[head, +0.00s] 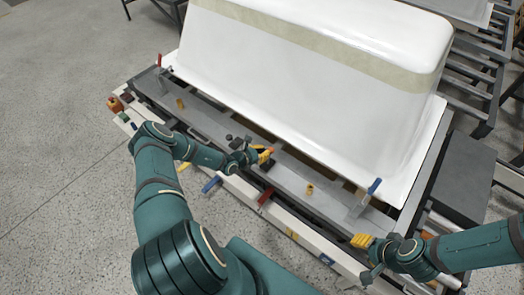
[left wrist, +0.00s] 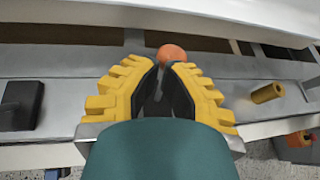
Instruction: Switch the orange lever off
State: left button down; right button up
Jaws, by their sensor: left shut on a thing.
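The orange lever shows as a round orange knob (left wrist: 172,53) just beyond my left fingertips in the left wrist view. In the head view a small bit of its orange tip (head: 271,150) shows at the gripper. My left gripper (head: 266,156), with yellow ribbed fingers, is shut on the lever; the fingers also show in the left wrist view (left wrist: 166,68) and hide its shaft. My right gripper (head: 362,241) is at the lower right of the head view, away from the lever; its finger gap is not clear.
A white tub shell (head: 310,75) stands behind the grey rail. A black block (left wrist: 22,105) sits left of my fingers.

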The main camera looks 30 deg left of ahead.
pick_arm(q)
jog(key=shift+w+d+r+g+p, duration=0.15)
jog(key=shift+w+g+p, duration=0.15)
jog(key=shift+w+g, duration=0.4)
jog(key=shift+w+f, duration=0.25)
jog(key=shift+w, duration=0.15)
pick_arm(e)
jog(key=shift+d+r, duration=0.1)
jog(key=shift+r, duration=0.75)
pick_arm(q)
jog(key=shift+w, duration=0.1)
jog(key=shift+s+r+p, duration=0.2)
jog(key=shift+r+p, duration=0.05)
jog(key=shift+p, duration=0.1)
jog(key=p+v, duration=0.1)
jog(key=v, duration=1.2)
jog(key=shift+r+p, duration=0.4)
jog(key=shift+r, duration=0.05)
pick_arm(e)
jog(key=shift+s+d+r, duration=0.2)
jog(key=shift+s+r, duration=0.3)
jog(key=shift+r, duration=0.05)
jog(key=shift+s+d+r, duration=0.2)
jog(key=shift+s+r, duration=0.25)
jog(key=shift+r, duration=0.1)
pick_arm(q)
jog(key=shift+w, duration=0.1)
